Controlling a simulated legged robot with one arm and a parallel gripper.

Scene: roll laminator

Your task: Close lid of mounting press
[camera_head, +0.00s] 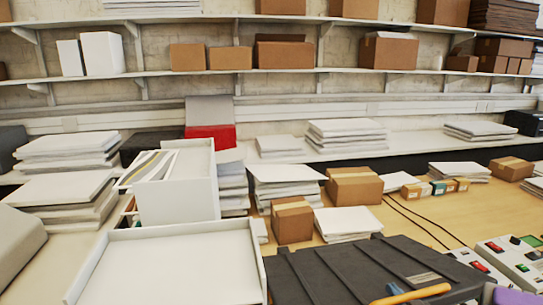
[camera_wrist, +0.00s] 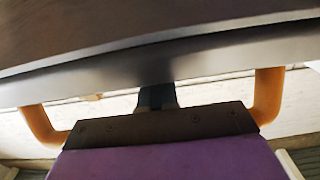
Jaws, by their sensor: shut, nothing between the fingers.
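The mounting press lid (camera_head: 330,272) is a dark grey ribbed panel at the bottom of the head view, right of centre. An orange handle (camera_head: 412,294) is on its near right edge. In the wrist view the lid's edge (camera_wrist: 150,65) crosses the top, and the handle's two ends (camera_wrist: 267,97) show on either side of my gripper (camera_wrist: 157,97). My gripper is shut and empty, close to the lid's edge between the handle's ends. The handle's middle is hidden behind my gripper. I cannot tell whether they touch, or the lid's exact angle.
A white tray (camera_head: 88,294) stands left of the lid. Control boxes with buttons (camera_head: 517,262) sit to its right. Small cardboard boxes (camera_head: 292,221) and paper stacks (camera_head: 347,222) lie behind it. Cables (camera_head: 420,222) run over the wooden table.

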